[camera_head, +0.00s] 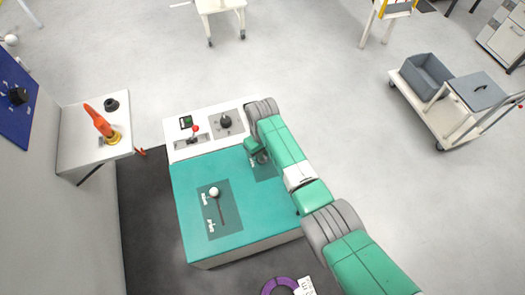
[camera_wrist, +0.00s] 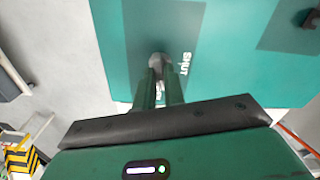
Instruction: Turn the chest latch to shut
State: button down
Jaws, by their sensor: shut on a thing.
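The chest (camera_head: 185,215) has a flat teal top that also fills much of the wrist view (camera_wrist: 235,85). The chest latch (camera_wrist: 157,62) shows as a rounded grey piece on a darker teal panel, beside the white word SHUT. My gripper (camera_wrist: 159,88) reaches down over this panel with its fingers closed around the latch. In the head view my gripper (camera_head: 258,157) is at the back right of the chest top. The latch is mostly hidden there by my gripper and arm. Its exact turn angle cannot be told.
A white-knobbed lever (camera_head: 214,192) stands on another dark panel on the chest top. Behind is a white console (camera_head: 180,150) with a red-knobbed lever (camera_head: 195,128) and a black knob (camera_head: 225,121). A side table (camera_head: 75,150) at left holds an orange tool (camera_head: 100,122). Open floor lies right.

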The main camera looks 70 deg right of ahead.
jog(key=n, duration=1.1)
jog(key=shift+n, duration=1.8)
jog(key=c, duration=1.5)
grip_release()
jog(key=shift+r, duration=0.1)
notch_tip(320, 180, up, 8)
jog(key=shift+f, duration=0.15)
